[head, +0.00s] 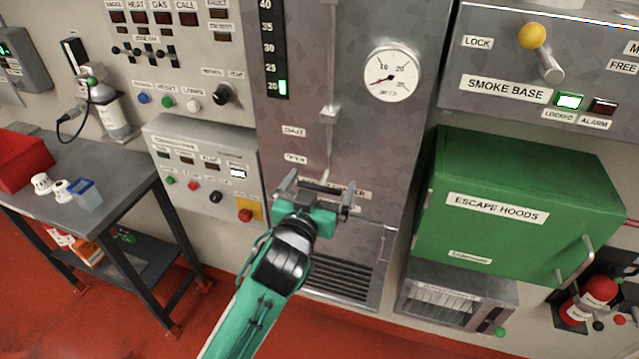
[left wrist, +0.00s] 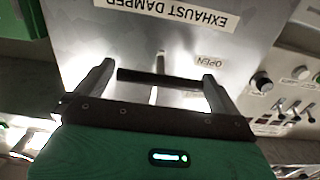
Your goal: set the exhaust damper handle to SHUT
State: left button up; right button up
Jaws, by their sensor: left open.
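The exhaust damper panel (head: 345,140) is a grey metal plate with a vertical slot and two small labels at its left; the lower reads OPEN. In the left wrist view the picture is upside down, with the EXHAUST DAMPER label (left wrist: 160,10) and the OPEN label (left wrist: 208,62). A dark crossbar, seemingly the damper handle (left wrist: 160,77), lies between my fingers, about level with OPEN. My left gripper (head: 320,187) is open in front of it, a finger near each end; I cannot tell whether they touch. It partly hides the handle and the lower label. My right gripper is not in view.
A green escape hoods box (head: 520,235) juts out at the right. A control box (head: 205,165) with buttons is close at left. A vent grille (head: 340,270) is below. A round gauge (head: 393,72) is above right. A table (head: 110,175) stands at far left.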

aim_at(319, 186)
pick_arm(q)
jog(key=c, duration=1.3)
notch_tip(319, 186, up, 8)
jog(key=p, duration=0.6)
jog(key=shift+f, duration=0.1)
jog(key=o, duration=1.2)
jog(key=shift+c, duration=0.2)
jog(key=shift+o, duration=0.7)
jog(key=shift+f, duration=0.1)
